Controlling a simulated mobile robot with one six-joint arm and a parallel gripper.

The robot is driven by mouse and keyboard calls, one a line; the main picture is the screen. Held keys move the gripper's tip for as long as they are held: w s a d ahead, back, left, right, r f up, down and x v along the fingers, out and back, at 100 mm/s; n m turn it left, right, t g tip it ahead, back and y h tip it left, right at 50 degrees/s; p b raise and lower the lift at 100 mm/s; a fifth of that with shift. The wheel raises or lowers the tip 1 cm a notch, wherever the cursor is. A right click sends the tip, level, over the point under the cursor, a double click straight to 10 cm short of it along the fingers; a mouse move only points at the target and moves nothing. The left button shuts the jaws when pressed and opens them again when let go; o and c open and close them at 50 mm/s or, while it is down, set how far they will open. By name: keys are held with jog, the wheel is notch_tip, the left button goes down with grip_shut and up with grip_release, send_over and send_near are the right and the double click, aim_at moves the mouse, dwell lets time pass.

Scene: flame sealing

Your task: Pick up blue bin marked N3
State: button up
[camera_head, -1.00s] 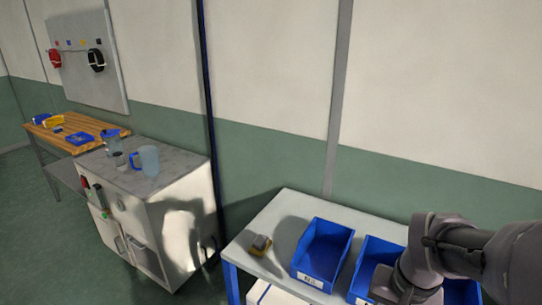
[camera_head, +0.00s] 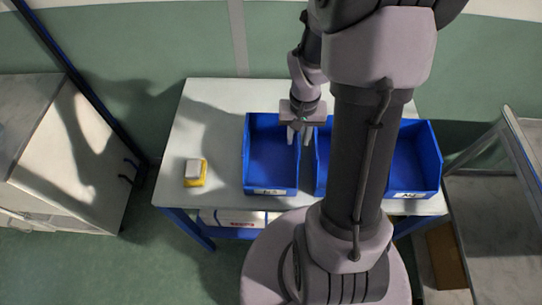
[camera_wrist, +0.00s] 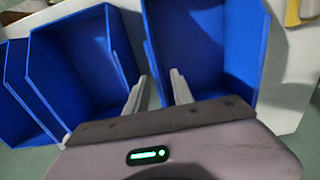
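Three blue bins stand in a row on a white table. The left bin (camera_head: 270,165) has a white front label, too small to read surely. The middle bin (camera_head: 321,165) is mostly hidden behind my arm. The right bin (camera_head: 415,160) also has a blurred label. My gripper (camera_head: 299,137) is open and points down at the left bin's right wall, with a finger on each side. In the wrist view, the left bin (camera_wrist: 210,45) is at right and the middle bin (camera_wrist: 80,60) at left. My gripper (camera_wrist: 158,88) has the wall between its fingertips; contact cannot be told.
A yellow block with a pale top (camera_head: 195,172) lies on the white table (camera_head: 210,115), left of the bins. White boxes (camera_head: 235,218) sit below the table. A cabinet (camera_head: 70,165) is at left and a metal-framed stand (camera_head: 490,200) at right. The table's left part is mostly clear.

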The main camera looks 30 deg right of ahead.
notch_tip(320, 180, down, 6)
jog(key=b, duration=0.3)
jog(key=shift+s+r, duration=0.15)
jog(key=shift+r, duration=0.15)
grip_shut()
dwell(0.9)
